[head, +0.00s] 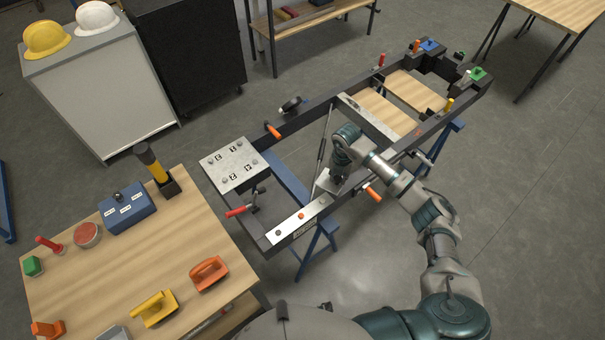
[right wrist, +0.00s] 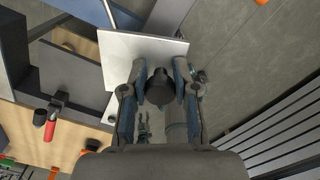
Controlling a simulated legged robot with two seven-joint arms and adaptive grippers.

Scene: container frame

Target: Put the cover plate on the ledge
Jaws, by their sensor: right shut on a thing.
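The cover plate (head: 324,184) is a thin light-grey metal plate beside the near long rail of the dark frame, partly hidden by my right gripper (head: 338,176). In the right wrist view the plate (right wrist: 136,50) lies just beyond my right gripper (right wrist: 160,88), whose two fingers close on a dark round knob at the plate's edge. The plate is inside the frame's outline, near the rail; I cannot tell whether it touches anything. Which part is the ledge is unclear; a bright metal strip (head: 298,220) lies along the near rail. My left gripper is out of view.
The dark frame (head: 290,122) rests on blue trestles, with clamps and orange handles (head: 374,194) sticking out. A labelled metal plate (head: 233,164) covers its left end, and wooden boards (head: 412,88) fill its far part. A wooden table (head: 150,255) with tools stands at left.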

